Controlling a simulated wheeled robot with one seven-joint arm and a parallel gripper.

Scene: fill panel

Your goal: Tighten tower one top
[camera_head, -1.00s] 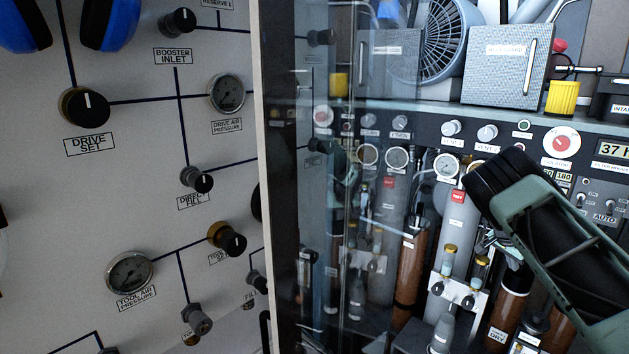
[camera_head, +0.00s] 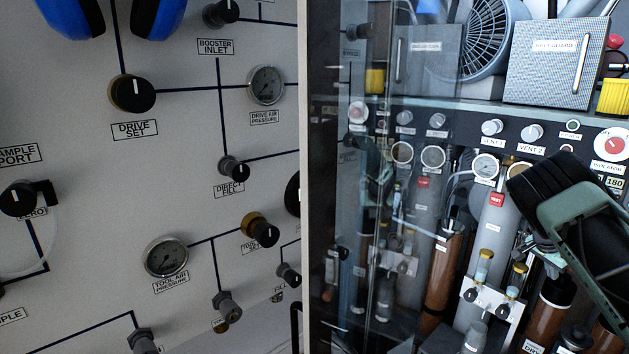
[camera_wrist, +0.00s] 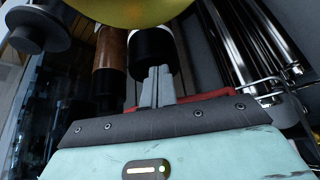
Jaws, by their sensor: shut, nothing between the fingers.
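My gripper (camera_wrist: 157,74) shows in the wrist view with its two grey fingers shut together and nothing between them. The fingertips are just in front of a black cylindrical cap (camera_wrist: 151,48); I cannot tell whether they touch it. A brown tower with a dark lower band (camera_wrist: 110,48) stands to the left. In the head view, brown towers stand in the cabinet: one at the middle (camera_head: 446,268) and one with a dark top and a label (camera_head: 547,312) below my arm. My arm hides part of that area. I cannot read which one is tower one.
A glass door (camera_head: 345,200) stands left of the towers. A grey panel with knobs and gauges (camera_head: 165,257) fills the left. A small white bracket with yellow-capped vials (camera_head: 490,300) is near the towers. A yellow round thing (camera_wrist: 120,10) and a red bar (camera_wrist: 205,96) are close in the wrist view.

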